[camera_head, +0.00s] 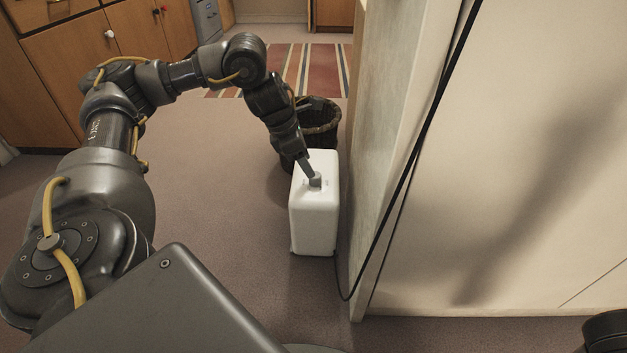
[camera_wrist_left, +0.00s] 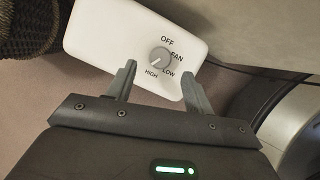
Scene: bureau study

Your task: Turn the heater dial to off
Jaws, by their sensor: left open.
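The white heater (camera_head: 314,228) stands on the carpet beside the pale panel in the head view. Its top face also shows in the left wrist view (camera_wrist_left: 100,35), with the words OFF, FAN, LOW and HIGH around a round grey dial (camera_wrist_left: 160,57). A light mark on the dial points lower left, toward HIGH. My left gripper (camera_wrist_left: 158,70) is open, with one fingertip to each side of the dial in that view; I cannot tell whether they touch it. In the head view the left gripper (camera_head: 309,172) reaches down to the heater top. My right gripper is not in view.
A dark wicker basket (camera_head: 320,122) stands just behind the heater. A pale panel (camera_head: 372,150) rises close on its right, with a black cable (camera_head: 408,165) hanging along it. Wooden cabinets (camera_head: 60,70) and a striped rug (camera_head: 290,65) lie farther back. Carpet left of the heater is clear.

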